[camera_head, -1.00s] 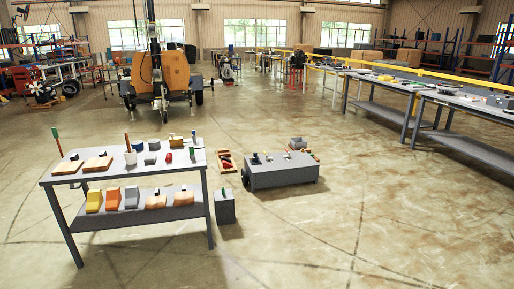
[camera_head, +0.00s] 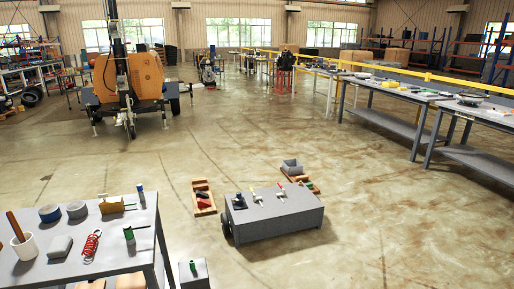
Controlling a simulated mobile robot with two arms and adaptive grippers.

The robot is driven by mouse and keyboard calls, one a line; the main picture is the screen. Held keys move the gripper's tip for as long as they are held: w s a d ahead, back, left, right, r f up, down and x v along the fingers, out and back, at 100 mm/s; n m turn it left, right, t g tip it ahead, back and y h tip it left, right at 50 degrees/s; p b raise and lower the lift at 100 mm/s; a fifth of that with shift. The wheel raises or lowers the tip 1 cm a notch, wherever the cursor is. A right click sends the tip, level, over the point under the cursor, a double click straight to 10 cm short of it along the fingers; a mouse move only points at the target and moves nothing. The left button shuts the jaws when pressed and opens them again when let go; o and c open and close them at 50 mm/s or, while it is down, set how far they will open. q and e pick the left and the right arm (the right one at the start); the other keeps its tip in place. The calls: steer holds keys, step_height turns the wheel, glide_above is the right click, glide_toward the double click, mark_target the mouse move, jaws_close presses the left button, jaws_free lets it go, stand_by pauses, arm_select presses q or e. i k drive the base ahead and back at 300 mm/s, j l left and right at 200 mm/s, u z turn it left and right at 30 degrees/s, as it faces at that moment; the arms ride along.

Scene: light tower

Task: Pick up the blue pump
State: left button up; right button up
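No object is clearly recognisable as the blue pump. A small upright item with a blue top (camera_head: 140,193) stands at the far right corner of the grey table at lower left. A dark bluish item (camera_head: 239,202) sits on the left end of the low grey box on the floor. A short blue cylinder (camera_head: 49,213) also stands on the grey table, near its back edge. These are too small to tell which is the pump. Neither of my grippers is in view.
The grey table (camera_head: 100,268) also holds a white cup (camera_head: 25,248) and a red coil (camera_head: 91,246). The low grey box (camera_head: 280,222) stands ahead, with a wooden tray (camera_head: 205,209) beside it. Long workbenches (camera_head: 465,106) line the right. Open floor lies between.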

mark_target(239, 202)
steer(key=i+l+z, duration=0.25)
steer(key=i, duration=1.15)
steer(key=i+l+z, duration=0.2)
steer(key=i, duration=1.2)
steer(key=j, duration=0.1)
